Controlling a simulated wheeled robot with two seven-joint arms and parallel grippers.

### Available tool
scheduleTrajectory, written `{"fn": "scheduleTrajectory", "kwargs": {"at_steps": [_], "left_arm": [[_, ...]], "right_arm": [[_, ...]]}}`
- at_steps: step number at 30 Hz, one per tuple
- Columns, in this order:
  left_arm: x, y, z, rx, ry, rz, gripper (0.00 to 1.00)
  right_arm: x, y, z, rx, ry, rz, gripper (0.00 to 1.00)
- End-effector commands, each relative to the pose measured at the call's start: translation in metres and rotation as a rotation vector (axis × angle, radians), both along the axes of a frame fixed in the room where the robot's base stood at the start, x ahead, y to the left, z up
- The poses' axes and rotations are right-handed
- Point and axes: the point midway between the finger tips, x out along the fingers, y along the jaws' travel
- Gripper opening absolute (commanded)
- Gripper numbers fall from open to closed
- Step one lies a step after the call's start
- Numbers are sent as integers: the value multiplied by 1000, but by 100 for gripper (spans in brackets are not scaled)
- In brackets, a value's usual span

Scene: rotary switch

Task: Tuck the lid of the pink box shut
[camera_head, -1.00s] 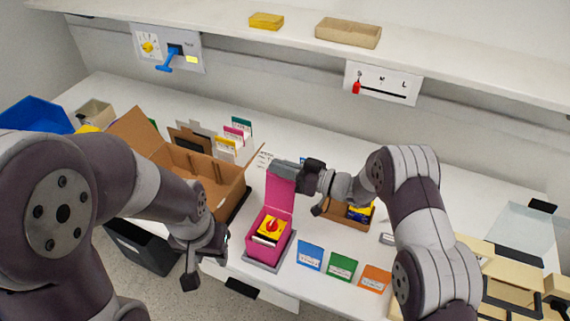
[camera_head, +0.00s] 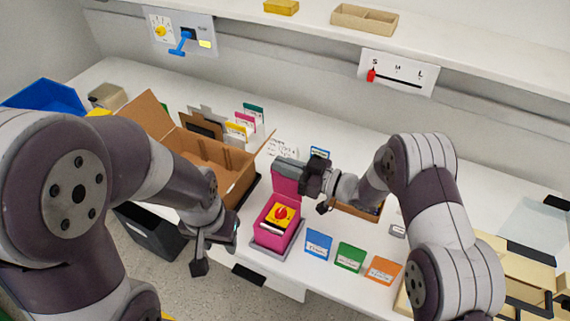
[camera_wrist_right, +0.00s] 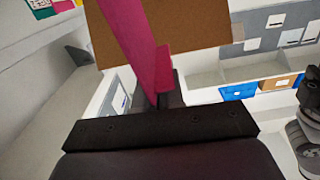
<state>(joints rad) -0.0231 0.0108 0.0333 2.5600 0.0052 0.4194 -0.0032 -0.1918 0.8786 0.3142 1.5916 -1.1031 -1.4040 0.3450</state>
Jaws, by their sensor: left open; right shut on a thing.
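The pink box (camera_head: 270,238) stands on a grey base on the table, with its top open. Inside it lies a yellow block with a red rotary knob (camera_head: 282,213). Its pink lid (camera_head: 287,180) stands raised at the back edge of the box. My right gripper (camera_head: 290,165) is shut on the upper part of the lid. The lid also shows as a pink strip (camera_wrist_right: 143,50) in the right wrist view, running up from the gripper. My left gripper (camera_head: 215,250) is open and empty, left of the pink box near the table's front edge.
An open cardboard box (camera_head: 205,160) stands behind and left of the pink box. A black bin (camera_head: 150,233) is at lower left.

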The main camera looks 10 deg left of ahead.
Motion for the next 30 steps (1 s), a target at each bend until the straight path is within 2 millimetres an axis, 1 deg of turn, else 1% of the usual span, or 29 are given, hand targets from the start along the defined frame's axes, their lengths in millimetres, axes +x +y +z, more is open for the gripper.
{"fn": "scheduleTrajectory", "kwargs": {"at_steps": [3, 4, 5, 6, 13, 16, 17, 20, 24, 27, 30], "left_arm": [[0, 0, 0, 0, 0, 0, 43], [0, 0, 0, 0, 0, 0, 43], [0, 0, 0, 0, 0, 0, 43], [0, 0, 0, 0, 0, 0, 43], [0, 0, 0, 0, 0, 0, 43], [0, 0, -3, 0, 0, 0, 43], [0, 0, -5, 0, 0, 0, 43], [0, 0, -13, 0, 0, 0, 43], [0, 0, -23, 0, 0, 0, 43], [0, 0, -28, 0, 0, 0, 43], [0, 0, -31, 0, 0, 0, 43]], "right_arm": [[0, 0, 0, -1, 1, 0, 0], [0, 0, 0, -1, 1, 0, 18], [0, 0, 0, -1, 1, 0, 27], [0, 0, 0, 0, 1, 0, 30], [0, 0, 0, 0, 0, 0, 30], [-1, -7, -1, 1, 0, -3, 30], [-2, -11, -1, 1, -1, -3, 30], [-9, -34, -4, 0, 0, -5, 30], [-21, -72, -4, 0, 0, -6, 30], [-28, -95, -3, 0, 0, -5, 30], [-34, -111, -2, 0, 0, -3, 30]]}}
